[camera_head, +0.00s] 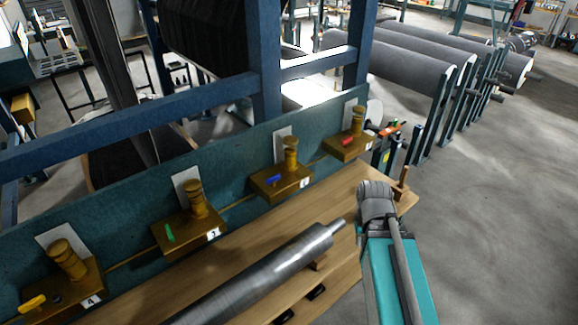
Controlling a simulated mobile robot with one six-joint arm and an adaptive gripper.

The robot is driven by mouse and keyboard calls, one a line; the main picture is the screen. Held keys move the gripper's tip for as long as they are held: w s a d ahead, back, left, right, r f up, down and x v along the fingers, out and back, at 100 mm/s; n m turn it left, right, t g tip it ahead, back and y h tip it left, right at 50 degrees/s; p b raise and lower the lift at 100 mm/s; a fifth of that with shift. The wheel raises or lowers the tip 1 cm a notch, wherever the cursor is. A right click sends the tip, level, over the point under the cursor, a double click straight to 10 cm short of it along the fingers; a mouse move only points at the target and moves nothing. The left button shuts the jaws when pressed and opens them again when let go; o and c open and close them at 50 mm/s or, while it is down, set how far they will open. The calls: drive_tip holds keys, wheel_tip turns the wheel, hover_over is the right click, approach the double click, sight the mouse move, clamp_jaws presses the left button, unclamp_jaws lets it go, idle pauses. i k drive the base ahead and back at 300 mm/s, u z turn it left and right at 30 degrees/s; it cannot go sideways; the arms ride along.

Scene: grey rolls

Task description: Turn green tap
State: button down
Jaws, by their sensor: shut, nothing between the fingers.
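The green tap has a short green lever (170,233) on a brass block (190,241), with a tall brass knob (195,196) behind it and a white number tag, apparently 3. The lever points up-down in the picture, unlike the more sideways levers of the other taps. My gripper (374,190) is the grey end of my teal arm, at right of centre above the bench. It is shut and empty, well to the right of the green tap and apart from it. Its fingertips are hard to make out.
A yellow-lever tap (34,303) is left of the green one; a blue-lever tap (275,181) and a red-lever tap (347,142) are to its right. A metal roller (262,276) lies on the wooden bench (350,200) before them. A teal panel (130,200) stands behind.

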sight(171, 237)
drive_tip(key=u, duration=1.35)
